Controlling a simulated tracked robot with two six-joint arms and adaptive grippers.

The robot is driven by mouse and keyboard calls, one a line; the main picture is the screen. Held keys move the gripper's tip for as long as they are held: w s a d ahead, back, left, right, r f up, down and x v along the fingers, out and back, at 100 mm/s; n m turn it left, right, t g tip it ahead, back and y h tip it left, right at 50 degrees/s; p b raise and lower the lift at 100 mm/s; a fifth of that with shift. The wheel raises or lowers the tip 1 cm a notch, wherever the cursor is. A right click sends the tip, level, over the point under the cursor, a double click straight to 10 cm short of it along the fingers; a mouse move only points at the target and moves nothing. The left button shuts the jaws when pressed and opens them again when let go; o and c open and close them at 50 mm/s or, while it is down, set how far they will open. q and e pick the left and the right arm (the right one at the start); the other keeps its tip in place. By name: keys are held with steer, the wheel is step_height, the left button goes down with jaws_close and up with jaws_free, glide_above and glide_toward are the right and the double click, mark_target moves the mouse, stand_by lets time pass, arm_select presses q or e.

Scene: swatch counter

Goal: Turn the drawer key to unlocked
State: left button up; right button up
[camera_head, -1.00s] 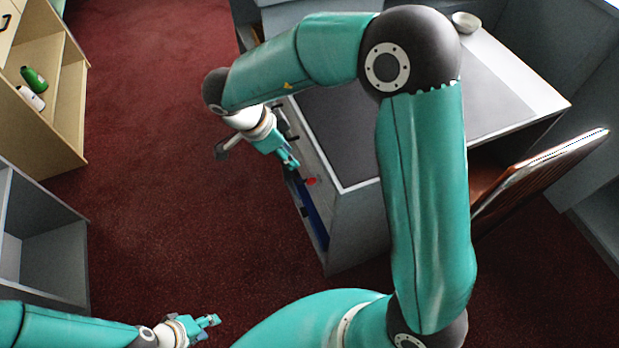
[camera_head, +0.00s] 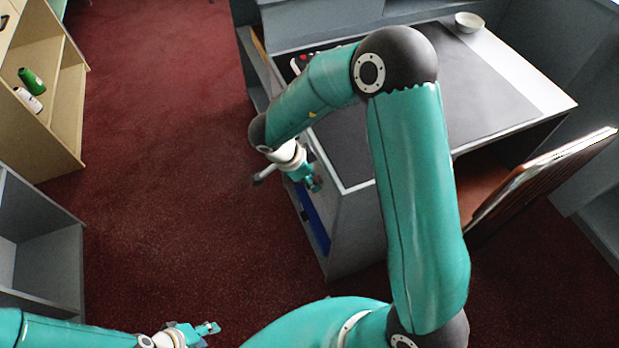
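The grey counter cabinet (camera_head: 355,240) stands at the centre right. The drawer key cannot be made out; a small red part that showed on the cabinet's left side earlier is hidden at my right gripper. My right gripper (camera_head: 314,183) is at that side, just below the top edge. Its fingers are small and partly hidden, so I cannot tell whether they are open or touch anything. My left gripper (camera_head: 212,329) is low at the bottom left over the carpet, away from the cabinet; its finger gap is unclear.
A white bowl (camera_head: 468,22) sits at the counter's back. Small red and black items (camera_head: 299,63) lie near its far left corner. A brown panel (camera_head: 545,180) stands at the right. Wooden shelves (camera_head: 60,110) hold a green bottle (camera_head: 32,80). Red carpet (camera_head: 160,150) is clear.

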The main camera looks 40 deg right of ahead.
steer(key=shift+c, duration=0.4)
jaws_close()
steer(key=shift+s+f+t+b, duration=0.15)
steer(key=shift+t+b, duration=0.75)
steer(key=shift+b, duration=0.25)
steer(key=m+t+h+b, duration=0.1)
steer(key=t+b, duration=0.3)
steer(key=b, duration=0.7)
steer(key=s+f+m+t+h+b, duration=0.1)
steer(key=t+b, duration=0.4)
steer(key=b, duration=0.7)
steer(key=f+m+t+h+b, duration=0.1)
steer(key=t+h+b, duration=0.3)
steer(key=b, duration=0.7)
steer(key=shift+s+a+m+t, duration=0.2)
steer(key=shift+s+m+t, duration=0.2)
steer(key=shift+m, duration=0.4)
